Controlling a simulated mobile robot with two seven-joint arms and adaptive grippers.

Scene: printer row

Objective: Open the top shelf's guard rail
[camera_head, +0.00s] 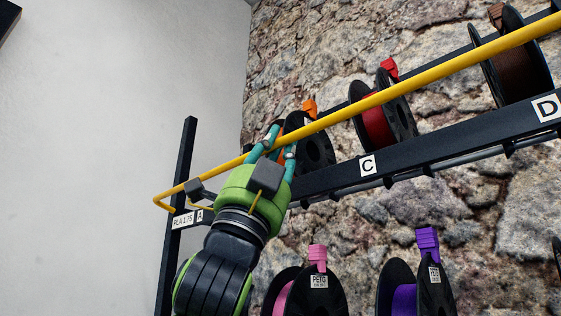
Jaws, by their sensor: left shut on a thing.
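The yellow guard rail (410,87) runs slantwise across the front of the top shelf (423,150), from its bent end at the lower left up to the upper right. My left gripper (275,143) comes up from below and is shut on the rail, left of the middle of the view. Its teal fingers lie around the bar. The rail shows in front of the spools, above the shelf's dark front beam. My right gripper is not in view.
Spools with red (380,118) and brown (515,68) filament stand on the top shelf behind the rail. Pink (308,291) and purple (415,290) spools stand below. A dark post (177,225) stands at left, before a bare wall.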

